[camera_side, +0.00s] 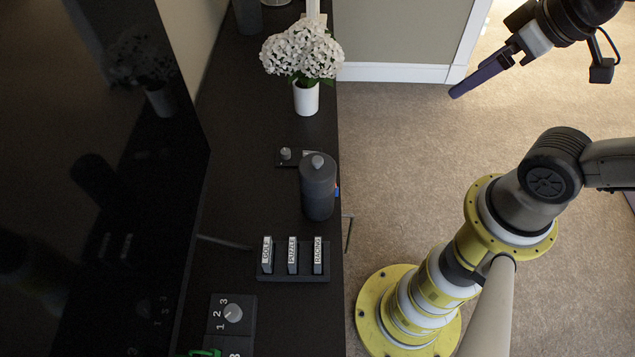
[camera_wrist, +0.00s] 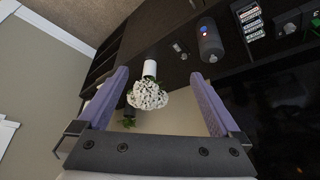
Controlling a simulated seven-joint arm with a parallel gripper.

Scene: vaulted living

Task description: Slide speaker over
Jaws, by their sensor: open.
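The speaker (camera_side: 318,188) is a dark grey upright cylinder with a round knob on top. It stands near the right edge of the black cabinet top, between the flower vase and the game holder. It also shows in the wrist view (camera_wrist: 210,42), with small red and blue marks on its side. My gripper (camera_side: 455,94) is at the upper right in the side view, above the carpet and well apart from the speaker. In the wrist view its two purple fingers (camera_wrist: 163,88) are spread with nothing held between them.
A white vase of white flowers (camera_side: 306,98) stands behind the speaker. A small panel with a knob (camera_side: 286,155) lies beside it. A holder with labelled cases (camera_side: 293,276) and a numbered dial box (camera_side: 231,315) are nearer. A large black screen (camera_side: 90,180) borders the left.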

